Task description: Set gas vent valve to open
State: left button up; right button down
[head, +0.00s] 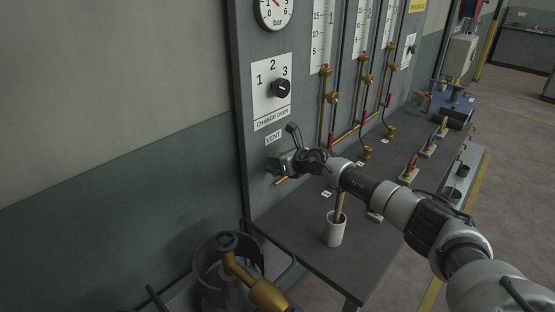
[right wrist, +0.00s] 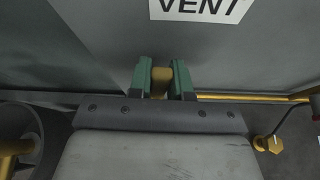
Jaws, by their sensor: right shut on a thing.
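The VENT label (head: 273,138) is on the grey panel and also shows at the top of the right wrist view (right wrist: 198,6). My right gripper (head: 281,164) is at the panel just below that label. In the right wrist view its two green fingers (right wrist: 161,80) are shut on a brass piece of the vent valve (right wrist: 160,83). A brass stub of the valve (head: 281,181) shows just under the gripper in the head view. The gripper hides most of the valve, so I cannot tell its handle's setting. My left gripper is not in view.
A change-over knob (head: 281,89) and a gauge (head: 272,10) are above the label. A cylinder (head: 226,268) with brass fitting stands at lower left.

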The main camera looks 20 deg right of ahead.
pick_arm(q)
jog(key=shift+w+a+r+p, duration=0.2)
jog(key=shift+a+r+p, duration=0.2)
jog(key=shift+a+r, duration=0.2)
pick_arm(e)
jog(key=shift+s+a+n+h, duration=0.1)
jog(key=shift+a+n+h, duration=0.2)
jog(key=shift+n, duration=0.1)
jog(key=shift+f, duration=0.1)
jog(key=c, duration=1)
grip_release()
jog(key=shift+c, duration=0.2)
jog(key=shift+d, duration=0.1)
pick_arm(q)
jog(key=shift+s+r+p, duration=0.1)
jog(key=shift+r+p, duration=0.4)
pick_arm(e)
jog(key=v, duration=1)
jog(key=shift+s, duration=0.4)
jog(key=shift+d, duration=0.15)
